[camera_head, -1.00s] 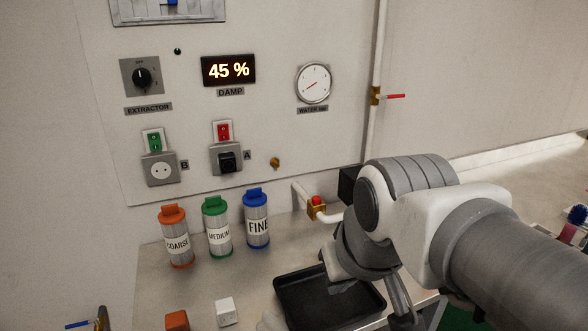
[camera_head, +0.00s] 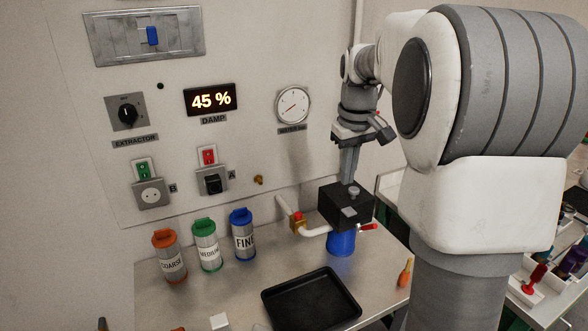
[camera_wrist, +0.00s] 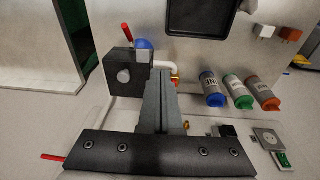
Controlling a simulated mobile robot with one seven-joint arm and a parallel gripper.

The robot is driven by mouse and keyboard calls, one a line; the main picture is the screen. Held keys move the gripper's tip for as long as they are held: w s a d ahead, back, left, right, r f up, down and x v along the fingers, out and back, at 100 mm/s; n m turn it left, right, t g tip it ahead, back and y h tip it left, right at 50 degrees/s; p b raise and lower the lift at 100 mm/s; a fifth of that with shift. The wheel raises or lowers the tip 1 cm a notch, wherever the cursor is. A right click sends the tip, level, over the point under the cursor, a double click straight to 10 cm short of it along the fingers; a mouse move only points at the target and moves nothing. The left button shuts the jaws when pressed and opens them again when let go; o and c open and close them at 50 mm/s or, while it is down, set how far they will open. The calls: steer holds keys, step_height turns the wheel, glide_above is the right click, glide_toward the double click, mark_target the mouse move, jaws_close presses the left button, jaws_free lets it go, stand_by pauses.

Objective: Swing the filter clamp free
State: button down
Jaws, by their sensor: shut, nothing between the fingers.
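The filter housing is a black block (camera_head: 345,203) with a round grey knob on top and a blue bowl (camera_head: 341,243) below. A red-tipped lever (camera_head: 368,227), which looks like the clamp handle, sticks out at its lower right. In the wrist view the block (camera_wrist: 122,75), the blue bowl (camera_wrist: 144,44) and the red lever (camera_wrist: 127,33) show beyond the fingers. My gripper (camera_head: 349,177) points down just above or behind the block, its fingers shut and empty. In the wrist view the fingertips (camera_wrist: 161,74) lie beside the block; I cannot tell whether they touch it.
A pipe with a brass-and-red valve (camera_head: 298,220) meets the block's left side. Coarse (camera_head: 169,257), medium (camera_head: 206,246) and fine (camera_head: 242,235) canisters stand left. A black tray (camera_head: 311,300) lies in front, with an orange-handled tool (camera_head: 405,272) to its right.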

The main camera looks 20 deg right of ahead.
steer(key=w+d+f+g+p, duration=0.1)
steer(key=w+d+f+p, duration=0.1)
steer(key=w+d+p, duration=0.4)
steer(key=b, duration=0.2)
glide_above(366, 227)
steer(key=w, duration=0.2)
steer(key=f, duration=1.1)
steer(key=shift+s+d+f, duration=0.2)
steer(key=shift+f, duration=0.2)
steer(key=shift+s+d+f, duration=0.1)
steer(key=shift+s+f, duration=0.35)
steer(key=shift+f, duration=0.15)
steer(key=shift+s+y+b, duration=0.2)
steer(key=shift+y+b, duration=0.1)
steer(key=shift+b, duration=0.3)
